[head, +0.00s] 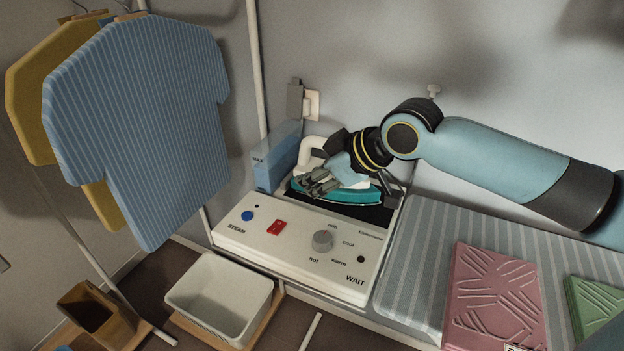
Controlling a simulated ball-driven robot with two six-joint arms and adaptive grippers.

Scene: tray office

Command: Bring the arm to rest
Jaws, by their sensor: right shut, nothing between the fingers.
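My right arm (490,158) comes in from the right, and its gripper (318,184) is over the teal and white iron (345,194). The gripper's fingers are shut with nothing between them. They overlap the iron in the picture, and I cannot tell whether they touch it. The iron rests on the dark plate at the back of the steam station, partly hidden by the gripper. My left gripper is not in view.
The station's white control panel (290,262) has a dial and buttons. A blue water tank (275,157) stands at its left. A striped board (415,290) with pink (490,300) and green folded pieces lies right. Shirts (140,120) hang left above a white bin (220,298).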

